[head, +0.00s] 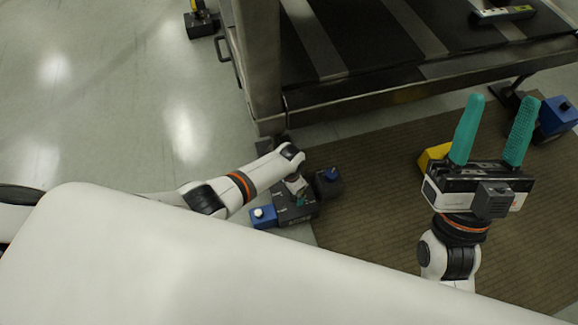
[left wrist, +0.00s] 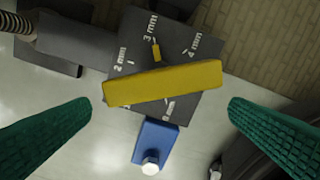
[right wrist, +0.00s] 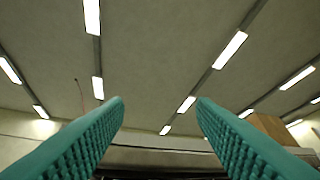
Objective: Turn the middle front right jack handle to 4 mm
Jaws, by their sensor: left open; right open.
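In the left wrist view, a yellow jack handle (left wrist: 190,81) lies as a bar across a dark dial plate (left wrist: 195,45) marked 2 mm, 3 mm and 4 mm. A fourth label is partly hidden by the bar. A small yellow pointer (left wrist: 156,50) sits just by the 3 mm mark, short of 4 mm. My left gripper (left wrist: 160,108) is open, with a green finger beyond each end of the bar and apart from it. In the head view it is over the dark jack (head: 295,214), mostly hidden by my wrist. My right gripper (head: 499,99) is open, empty and pointing up.
A blue block with a white knob (head: 263,216) adjoins the jack; a dark block with a blue knob (head: 329,182) is beside it. The heavy metal frame (head: 400,95) stands behind. A yellow object (head: 432,156) and blue block (head: 557,114) are near my right gripper.

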